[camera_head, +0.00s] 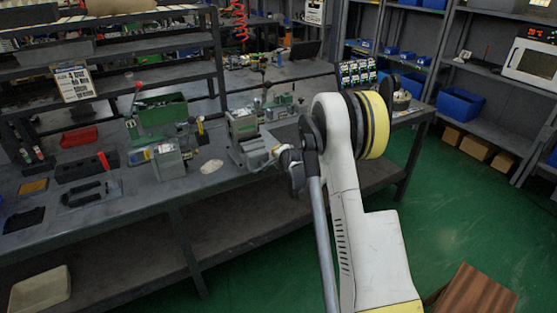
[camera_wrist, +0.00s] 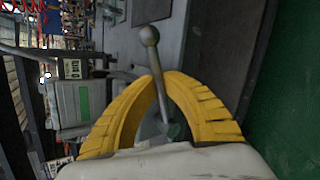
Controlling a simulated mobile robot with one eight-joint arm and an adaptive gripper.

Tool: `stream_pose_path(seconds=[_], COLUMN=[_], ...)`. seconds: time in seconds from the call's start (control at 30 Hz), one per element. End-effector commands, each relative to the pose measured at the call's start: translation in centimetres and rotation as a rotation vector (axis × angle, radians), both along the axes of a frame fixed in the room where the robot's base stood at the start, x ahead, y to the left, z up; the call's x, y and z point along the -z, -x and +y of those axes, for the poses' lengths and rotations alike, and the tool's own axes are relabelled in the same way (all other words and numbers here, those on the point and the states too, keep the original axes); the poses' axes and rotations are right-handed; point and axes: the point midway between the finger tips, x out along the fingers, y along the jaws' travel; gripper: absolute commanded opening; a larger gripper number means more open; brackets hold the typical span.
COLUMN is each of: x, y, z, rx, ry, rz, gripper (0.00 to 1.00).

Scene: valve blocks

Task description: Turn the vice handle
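The vice handle (camera_wrist: 155,62) is a thin grey metal bar with a ball on its end, seen in the middle of the wrist view. My gripper (camera_wrist: 158,78) has two yellow ribbed fingers, with their tips close against either side of the bar, below the ball. The lower end of the bar runs down between the fingers toward a greenish-grey part. In the head view, a grey-green vice (camera_head: 245,138) stands at the bench's front edge. My white arm reaches beside it and hides my fingers there; the handle cannot be made out clearly.
A second grey block (camera_head: 167,160) and a green box (camera_head: 160,114) stand left on the workbench (camera_head: 135,200). A red bin (camera_head: 78,137) and dark tools lie farther left. Shelves with blue bins (camera_head: 460,104) stand at right. Green floor (camera_head: 445,210) is open at right.

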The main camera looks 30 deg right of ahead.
Motion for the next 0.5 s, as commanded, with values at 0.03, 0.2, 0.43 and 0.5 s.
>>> stream_pose_path(seconds=[0.03, 0.2, 0.43, 0.5], x=[-0.12, -0.32, -0.4, -0.4], y=[0.05, 0.09, 0.1, 0.09], z=[0.03, 0.07, 0.11, 0.11], rx=[0.0, 0.001, 0.001, 0.001], ry=[0.016, 0.051, 0.062, 0.062], rz=[0.0, 0.001, 0.001, 0.001], gripper=[0.0, 0.0, 0.0, 0.0])
